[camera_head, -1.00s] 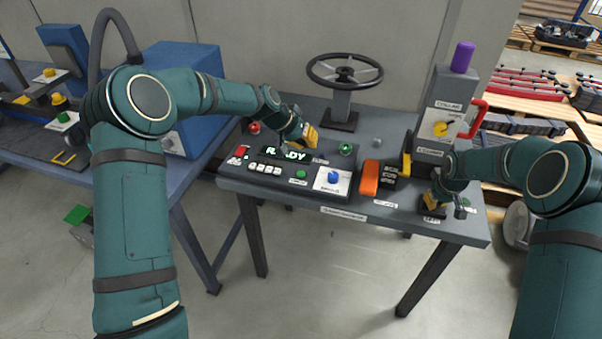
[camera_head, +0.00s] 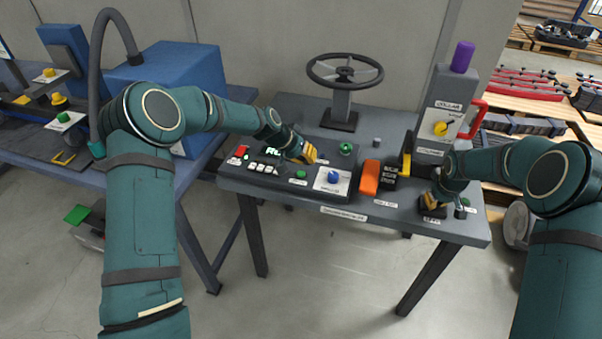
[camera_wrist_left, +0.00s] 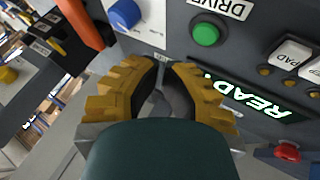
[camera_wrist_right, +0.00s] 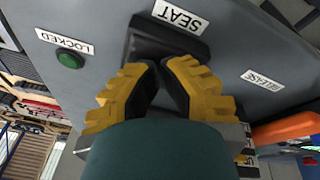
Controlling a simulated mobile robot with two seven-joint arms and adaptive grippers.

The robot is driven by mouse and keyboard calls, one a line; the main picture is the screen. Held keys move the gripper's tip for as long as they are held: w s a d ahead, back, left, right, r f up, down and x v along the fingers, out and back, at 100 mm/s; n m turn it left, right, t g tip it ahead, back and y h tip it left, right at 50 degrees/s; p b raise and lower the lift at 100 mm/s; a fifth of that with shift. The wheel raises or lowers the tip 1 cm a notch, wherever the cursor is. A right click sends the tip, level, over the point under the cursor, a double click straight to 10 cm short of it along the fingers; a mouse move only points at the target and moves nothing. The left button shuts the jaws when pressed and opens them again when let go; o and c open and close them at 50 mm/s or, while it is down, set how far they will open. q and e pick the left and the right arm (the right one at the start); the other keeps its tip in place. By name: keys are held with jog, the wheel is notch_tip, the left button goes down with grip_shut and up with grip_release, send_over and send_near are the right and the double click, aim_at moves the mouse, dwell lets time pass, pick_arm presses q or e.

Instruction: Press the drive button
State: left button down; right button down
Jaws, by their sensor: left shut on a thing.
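The green drive button (camera_head: 300,174) sits on the dark control panel (camera_head: 262,183). In the left wrist view the button (camera_wrist_left: 205,34) shows next to the DRIVE label, uncovered. My left gripper (camera_head: 309,154) is just above the panel, beyond the button in the head view. My right gripper (camera_head: 433,205) is at the black block (camera_wrist_right: 165,42) by the SEAT label. Its fingers (camera_wrist_right: 160,66) are near each other; whether they hold anything is unclear.
A blue knob (camera_head: 333,177) and an orange handle (camera_head: 370,178) stand right of the button. A lit display (camera_wrist_left: 245,95) reads READY. A handwheel (camera_head: 345,70) stands behind, and a grey column (camera_head: 447,100) with a red handle (camera_head: 474,118) at right.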

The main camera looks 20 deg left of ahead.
aim_at(301, 174)
pick_arm(q)
jog(key=shift+f, duration=1.25)
jog(key=c, duration=1.7)
grip_release()
grip_shut()
jog(key=shift+f, duration=0.2)
